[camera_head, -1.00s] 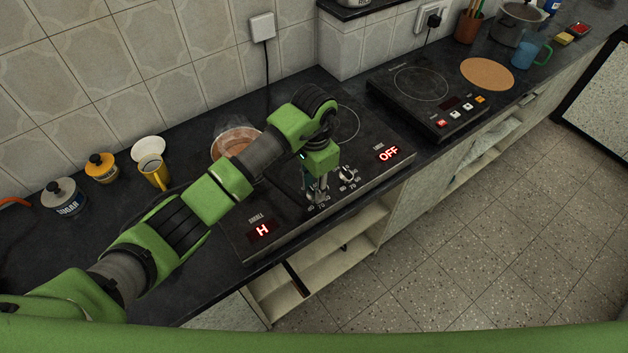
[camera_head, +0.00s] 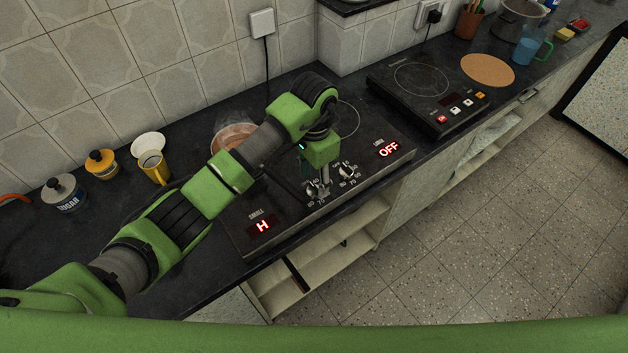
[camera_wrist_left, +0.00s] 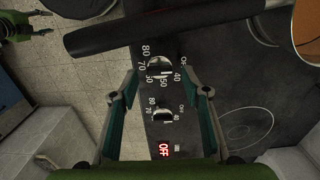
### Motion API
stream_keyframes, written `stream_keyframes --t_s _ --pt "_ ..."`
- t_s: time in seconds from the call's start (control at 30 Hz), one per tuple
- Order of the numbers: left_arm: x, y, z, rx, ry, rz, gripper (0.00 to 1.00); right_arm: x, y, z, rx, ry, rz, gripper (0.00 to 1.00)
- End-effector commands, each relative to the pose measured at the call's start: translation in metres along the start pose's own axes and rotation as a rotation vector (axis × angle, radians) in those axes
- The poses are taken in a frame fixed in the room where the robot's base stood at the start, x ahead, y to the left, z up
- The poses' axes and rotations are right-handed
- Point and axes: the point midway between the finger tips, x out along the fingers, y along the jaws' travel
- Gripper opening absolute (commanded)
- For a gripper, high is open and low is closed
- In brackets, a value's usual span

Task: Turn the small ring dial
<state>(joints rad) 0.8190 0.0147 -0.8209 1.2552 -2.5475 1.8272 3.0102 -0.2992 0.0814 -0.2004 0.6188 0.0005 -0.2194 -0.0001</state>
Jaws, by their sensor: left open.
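The small ring dial (camera_head: 316,191) is a silvery knob with printed numbers, on the front of the black hob, left of the large dial (camera_head: 347,172). My left gripper (camera_head: 313,184) hangs over the small dial from above. In the left wrist view my left gripper (camera_wrist_left: 160,72) is open, with one finger on each side of the small dial (camera_wrist_left: 160,68) and a visible gap on both sides. Its fingers partly hide the dial in the head view. The small display (camera_head: 262,226) reads H and the large display (camera_head: 388,149) reads OFF.
A copper-coloured pan (camera_head: 232,134) stands behind my left arm on the hob. A second cooktop (camera_head: 425,90) and a cork mat (camera_head: 487,70) lie to the right. A yellow mug (camera_head: 156,170) and jars stand at left.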

Motion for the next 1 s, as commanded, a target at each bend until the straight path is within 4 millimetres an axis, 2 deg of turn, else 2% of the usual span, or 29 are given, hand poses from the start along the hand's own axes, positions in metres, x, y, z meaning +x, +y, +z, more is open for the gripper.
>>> stream_keyframes --t_s 0.2,0.4,1.0 --pt "-0.039 0.0 -0.001 0.0 0.004 -0.001 0.43 0.0 -0.001 0.0 0.0 0.0 -0.001 0.43" --pt "-0.058 0.0 -0.001 -0.001 0.002 -0.001 0.43 0.0 -0.001 0.0 0.001 0.0 -0.001 0.43" --pt "-0.06 0.0 0.0 -0.001 0.001 -0.001 0.43 0.0 -0.002 -0.001 0.001 0.0 -0.002 0.43"
